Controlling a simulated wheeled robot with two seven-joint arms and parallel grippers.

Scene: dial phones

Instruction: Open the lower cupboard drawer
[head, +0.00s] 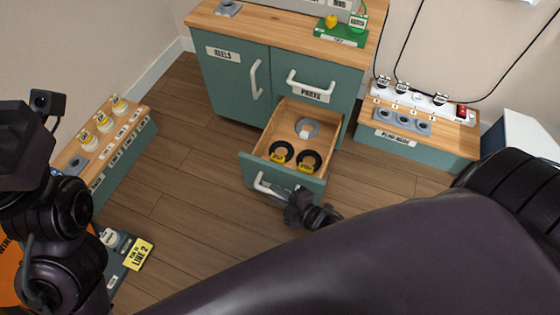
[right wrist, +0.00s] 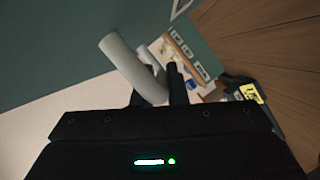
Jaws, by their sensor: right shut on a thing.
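The lower drawer (head: 291,149) of the teal cupboard (head: 232,92) stands pulled out, with its wooden inside showing. In it lie two black rings with yellow labels (head: 294,158) and a grey ring with a white piece (head: 306,128). My right gripper (head: 282,192) is at the drawer's white handle (head: 262,183) and is shut on it. In the right wrist view the handle (right wrist: 130,62) runs between the dark fingers (right wrist: 162,92). My left arm shows at the left edge of the head view, but its fingertips cannot be made out.
The upper drawer (head: 309,88) and the left door (head: 237,75) are shut. A low bench with yellow-topped items (head: 103,124) stands at left, and one with a white power strip (head: 410,98) at right. Wooden floor (head: 180,195) lies clear left of the drawer.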

